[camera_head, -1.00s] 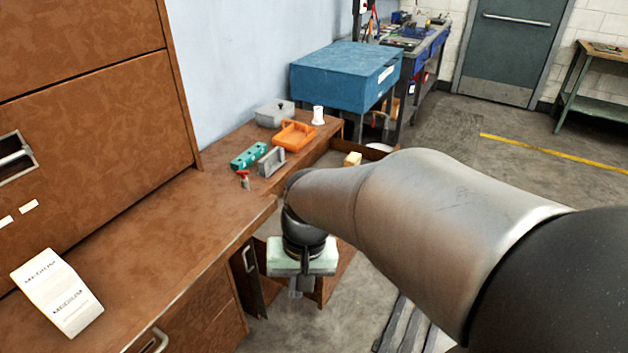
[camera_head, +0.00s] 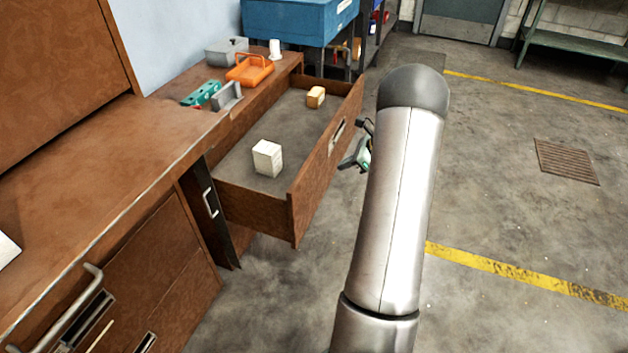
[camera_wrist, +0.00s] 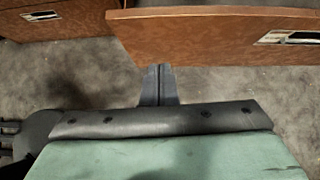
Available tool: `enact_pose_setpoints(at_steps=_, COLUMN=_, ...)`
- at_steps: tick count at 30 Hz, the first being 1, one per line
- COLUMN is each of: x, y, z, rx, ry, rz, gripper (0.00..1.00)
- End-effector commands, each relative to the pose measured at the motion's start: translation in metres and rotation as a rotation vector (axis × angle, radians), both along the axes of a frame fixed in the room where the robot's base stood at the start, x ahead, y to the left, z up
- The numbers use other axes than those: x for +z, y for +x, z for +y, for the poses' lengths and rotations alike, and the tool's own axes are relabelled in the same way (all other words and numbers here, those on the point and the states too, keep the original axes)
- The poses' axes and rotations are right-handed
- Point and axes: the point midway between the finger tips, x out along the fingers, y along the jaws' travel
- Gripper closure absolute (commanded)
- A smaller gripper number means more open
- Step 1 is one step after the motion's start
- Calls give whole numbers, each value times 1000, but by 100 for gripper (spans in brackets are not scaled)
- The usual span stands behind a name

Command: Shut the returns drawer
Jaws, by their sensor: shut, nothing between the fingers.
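The returns drawer (camera_head: 307,205) stands pulled out from the brown bench in the head view. A white box (camera_head: 267,158) and a small tan box (camera_head: 316,97) lie inside it. Its brown front also crosses the upper part of the wrist view (camera_wrist: 200,42), with a metal-framed pull at the right. My gripper (camera_wrist: 159,70) is shut and empty, its fingertips at the lower edge of that front in the picture; I cannot tell whether they touch. In the head view my gripper is on the outer side of the drawer front, mostly hidden by my arm.
The bench top holds an orange tray (camera_head: 250,72), a teal block (camera_head: 202,93), a grey holder (camera_head: 228,97), a grey box (camera_head: 226,51) and a white cylinder (camera_head: 275,49). A blue cabinet (camera_head: 300,20) stands behind. Floor to the right is clear.

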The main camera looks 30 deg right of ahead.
Motion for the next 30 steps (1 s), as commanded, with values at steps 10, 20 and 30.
enact_pose_setpoints(at_steps=10, x=-34, y=19, z=2, rx=-47, ry=27, rz=1, gripper=100)
enact_pose_setpoints(at_steps=20, x=-83, y=59, z=31, rx=-45, ry=25, rz=2, gripper=100)
enact_pose_setpoints(at_steps=30, x=-80, y=89, z=51, rx=-46, ry=24, rz=0, gripper=100)
